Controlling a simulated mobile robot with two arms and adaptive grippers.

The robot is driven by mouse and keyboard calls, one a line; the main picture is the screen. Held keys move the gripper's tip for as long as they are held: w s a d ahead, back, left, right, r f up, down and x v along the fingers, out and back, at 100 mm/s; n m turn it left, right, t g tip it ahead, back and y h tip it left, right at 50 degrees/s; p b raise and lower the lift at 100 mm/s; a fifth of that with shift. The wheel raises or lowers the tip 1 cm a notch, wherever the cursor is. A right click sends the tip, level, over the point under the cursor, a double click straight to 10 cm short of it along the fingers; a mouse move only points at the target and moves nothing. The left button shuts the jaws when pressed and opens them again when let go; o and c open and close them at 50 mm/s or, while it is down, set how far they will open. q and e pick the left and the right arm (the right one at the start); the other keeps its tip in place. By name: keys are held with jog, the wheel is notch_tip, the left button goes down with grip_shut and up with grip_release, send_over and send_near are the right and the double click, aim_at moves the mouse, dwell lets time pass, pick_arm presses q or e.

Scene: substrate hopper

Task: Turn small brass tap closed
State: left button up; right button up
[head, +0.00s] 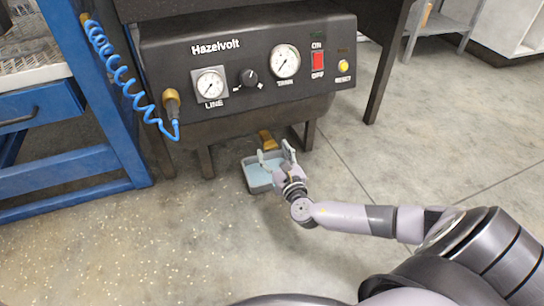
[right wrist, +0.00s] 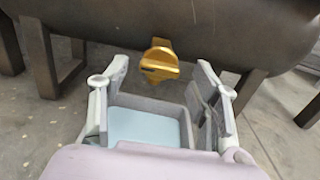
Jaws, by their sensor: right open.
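The small brass tap (head: 267,139) sticks out under the dark tank of the Hazelvolt machine (head: 245,75). In the right wrist view the tap (right wrist: 160,60) hangs below the tank, its flat handle facing me. My right gripper (head: 275,153) is open, just in front of the tap and a little below it. In the right wrist view its two fingers (right wrist: 161,68) stand apart on either side of the tap, and I see no contact. My left gripper is in neither view.
A grey tray (head: 249,178) with a pale blue inside lies on the floor below the tap and gripper. The machine's legs (head: 206,161) stand at both sides. A blue bench frame (head: 115,125) and coiled blue hose (head: 120,75) are at left. Floor at right is clear.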

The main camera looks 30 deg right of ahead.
jog(key=shift+x, duration=0.85)
jog(key=shift+c, duration=0.2)
jog(key=c, duration=1.1)
